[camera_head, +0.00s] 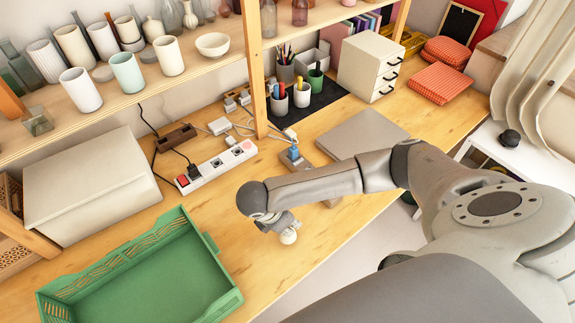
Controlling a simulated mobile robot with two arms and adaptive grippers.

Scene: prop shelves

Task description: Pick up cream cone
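My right arm reaches in from the right, over the wooden desk. Its gripper (284,226) points down near the desk's front edge. A small, pale cream, rounded thing (288,237) shows right at the fingertips. It may be the cream cone, but its shape is mostly hidden. I cannot tell whether the fingers are closed on it or only beside it. My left gripper is not in view.
A green crate (222,276) stands left of the gripper. Behind are a white power strip (217,167), a grey closed laptop (362,138) and a small drawer unit (366,66). A white box (90,185) stands at left, under the shelf of vases. Bare desk surrounds the gripper.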

